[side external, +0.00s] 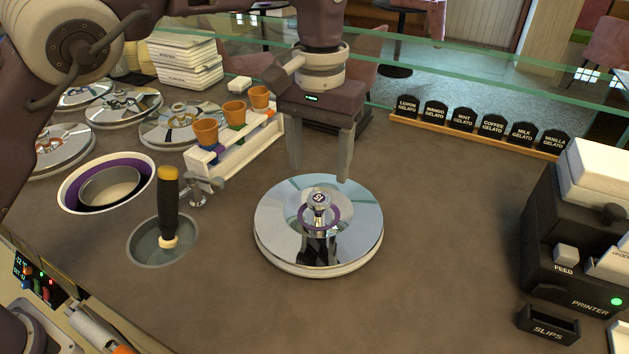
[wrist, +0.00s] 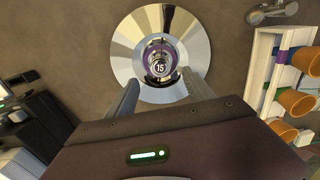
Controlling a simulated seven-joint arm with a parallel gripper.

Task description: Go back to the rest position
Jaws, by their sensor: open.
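My gripper (side external: 320,172) is open and empty, its two fingers pointing down above the counter. It is just behind and above a round mirrored lid (side external: 275,235) with a knob and a purple ring at its centre. In the wrist view the same lid (wrist: 128,45) lies beyond my open fingers (wrist: 163,90), and its knob carries the number 15. The lid rests flat on the counter, and the fingers look apart from its knob. What lies under the lid is hidden.
Several other mirrored lids (side external: 60,148) lie at the left. A cone rack (side external: 225,158), a purple-lined bowl (side external: 72,188) and a scoop in a well (side external: 168,205) are left of my gripper. A row of flavour signs (side external: 464,120) and a printer (side external: 570,265) stand right. The counter between is clear.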

